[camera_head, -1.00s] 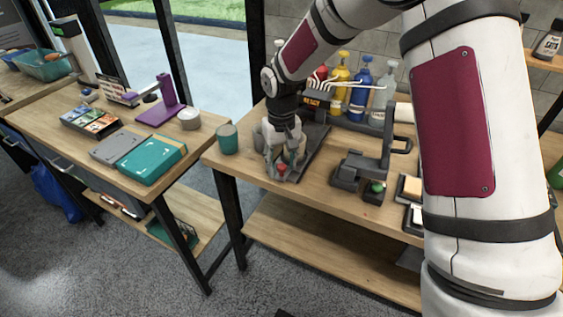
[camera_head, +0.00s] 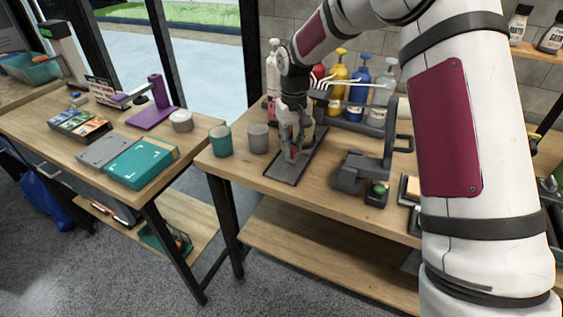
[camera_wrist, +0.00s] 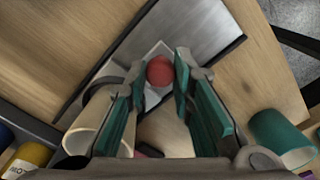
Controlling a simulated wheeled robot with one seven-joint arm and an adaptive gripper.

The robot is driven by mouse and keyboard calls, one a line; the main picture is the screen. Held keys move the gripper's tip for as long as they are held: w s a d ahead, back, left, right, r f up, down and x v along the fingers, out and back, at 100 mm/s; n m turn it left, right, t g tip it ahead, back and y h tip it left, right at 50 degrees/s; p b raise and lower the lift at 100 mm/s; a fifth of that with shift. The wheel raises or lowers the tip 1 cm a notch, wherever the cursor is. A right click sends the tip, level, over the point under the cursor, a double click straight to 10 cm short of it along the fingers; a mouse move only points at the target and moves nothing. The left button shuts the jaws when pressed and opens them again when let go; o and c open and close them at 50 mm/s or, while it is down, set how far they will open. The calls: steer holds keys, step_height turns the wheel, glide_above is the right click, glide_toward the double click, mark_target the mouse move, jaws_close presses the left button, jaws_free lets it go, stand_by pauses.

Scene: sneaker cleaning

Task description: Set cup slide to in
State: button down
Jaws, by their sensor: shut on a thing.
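The cup slide has a dark flat base plate (camera_head: 286,169) lying on the middle workbench. In the wrist view its grey metal plate (camera_wrist: 200,32) has a dark edge. A red knob (camera_wrist: 160,71) sits over a light carriage on it. My gripper (camera_head: 293,155) reaches down over the plate, with its two teal-padded fingers on either side of the red knob, shut on it. The carriage is partly hidden by the fingers. A grey cup (camera_head: 258,137) stands to the left of my gripper, and a teal cup (camera_head: 220,141) stands further left.
A dark press-like stand (camera_head: 362,168) with a green knob (camera_head: 379,188) is to the right. Pump bottles, such as the yellow one (camera_head: 337,84), stand behind. A left bench holds a teal box (camera_head: 141,162) and a purple stand (camera_head: 155,105). The front bench edge is near.

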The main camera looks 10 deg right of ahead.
steer(key=w+d, duration=0.1)
steer(key=w+d+b, duration=0.1)
steer(key=w, duration=0.1)
steer(key=shift+s+a, duration=0.1)
steer(key=c, duration=1.4)
jaws_free()
steer(key=shift+o, duration=0.2)
steer(key=shift+r, duration=0.1)
step_height(320, 180, up, 12)
steer(key=shift+c, duration=0.2)
